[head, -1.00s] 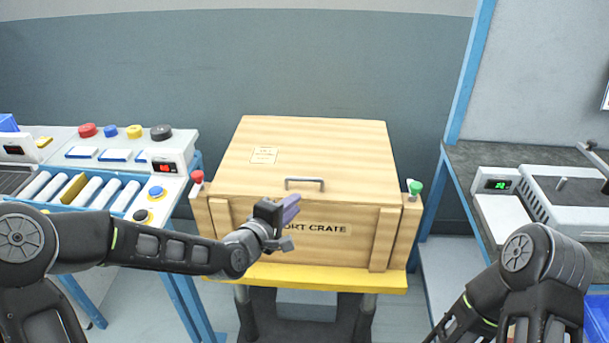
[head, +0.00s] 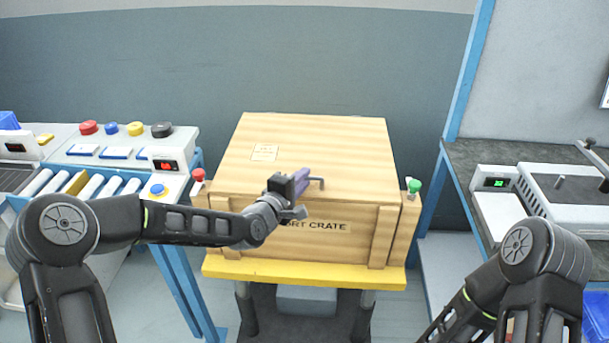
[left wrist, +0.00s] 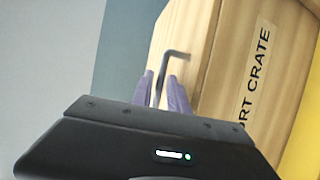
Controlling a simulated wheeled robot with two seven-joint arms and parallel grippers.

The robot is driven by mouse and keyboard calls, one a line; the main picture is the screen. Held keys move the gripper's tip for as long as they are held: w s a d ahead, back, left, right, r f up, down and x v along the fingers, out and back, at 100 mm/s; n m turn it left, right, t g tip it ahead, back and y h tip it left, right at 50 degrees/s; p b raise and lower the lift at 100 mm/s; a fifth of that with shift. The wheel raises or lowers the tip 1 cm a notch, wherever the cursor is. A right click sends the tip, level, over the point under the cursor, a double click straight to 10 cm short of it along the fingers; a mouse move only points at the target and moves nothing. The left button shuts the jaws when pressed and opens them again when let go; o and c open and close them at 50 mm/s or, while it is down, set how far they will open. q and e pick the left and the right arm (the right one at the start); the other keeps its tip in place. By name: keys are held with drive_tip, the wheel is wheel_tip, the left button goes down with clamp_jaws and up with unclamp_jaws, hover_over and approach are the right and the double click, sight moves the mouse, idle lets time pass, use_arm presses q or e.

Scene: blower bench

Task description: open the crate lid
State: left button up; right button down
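The wooden crate (head: 375,222) stands on a yellow-edged stand, its lid (head: 335,150) lying closed on top. The lid's metal handle (head: 318,181) is near the front edge, partly hidden behind my left gripper (head: 305,181) in the head view. In the left wrist view the handle (left wrist: 175,54) runs down between the two purple fingers of my left gripper (left wrist: 163,88). The fingers are apart, one on each side of the bar, with a gap visible. My right arm shows at the lower right of the head view, but its gripper is out of view.
A roller conveyor with a button panel (head: 125,145) stands at the left. A dark bench (head: 480,158) with a grey device stands at the right. A red knob (head: 198,175) and a green knob (head: 414,186) flank the crate.

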use_arm(q)
drive_tip(key=shift+w+d+f, duration=0.15)
drive_tip(key=shift+w+d, duration=0.1)
drive_tip(key=shift+w, duration=0.35)
clamp_jaws()
idle(1.1)
